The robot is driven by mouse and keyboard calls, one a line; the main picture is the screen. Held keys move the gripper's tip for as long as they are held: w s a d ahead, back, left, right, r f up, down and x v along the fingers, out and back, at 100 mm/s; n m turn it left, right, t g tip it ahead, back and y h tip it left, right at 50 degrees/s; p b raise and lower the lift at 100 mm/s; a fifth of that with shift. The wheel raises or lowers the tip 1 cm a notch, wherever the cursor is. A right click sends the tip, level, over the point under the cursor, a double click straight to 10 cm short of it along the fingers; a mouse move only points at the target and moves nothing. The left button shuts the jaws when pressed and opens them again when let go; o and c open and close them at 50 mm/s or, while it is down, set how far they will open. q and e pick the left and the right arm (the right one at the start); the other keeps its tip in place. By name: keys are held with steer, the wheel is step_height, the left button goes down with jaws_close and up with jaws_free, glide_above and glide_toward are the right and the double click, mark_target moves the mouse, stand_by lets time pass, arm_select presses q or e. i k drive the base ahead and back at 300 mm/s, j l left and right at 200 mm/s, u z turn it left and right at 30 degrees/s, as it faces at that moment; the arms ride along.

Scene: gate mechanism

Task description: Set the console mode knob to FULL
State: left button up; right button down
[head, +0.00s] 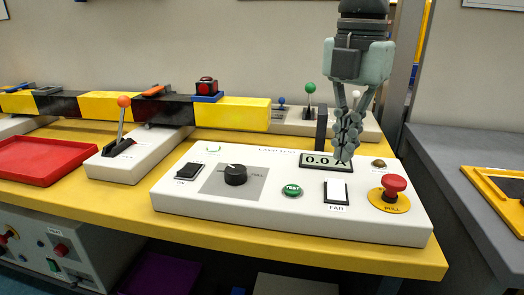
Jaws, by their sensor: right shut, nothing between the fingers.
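The black console mode knob (235,175) sits on a grey square plate on the left half of the white console (330,229). A white mark shows on the knob's top near its back edge. The word FULL is printed to the right of the knob. My left gripper is not in view.
The console also carries a black rocker switch (189,171), a green TEST button (292,190), a FAN switch (336,192) and a red PULL mushroom button (394,187). A lever box (117,165) with an orange ball stands left. A yellow-black barrier arm (235,112) lies behind.

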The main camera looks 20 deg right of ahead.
mark_target(234, 175)
steer(key=k, duration=1.5)
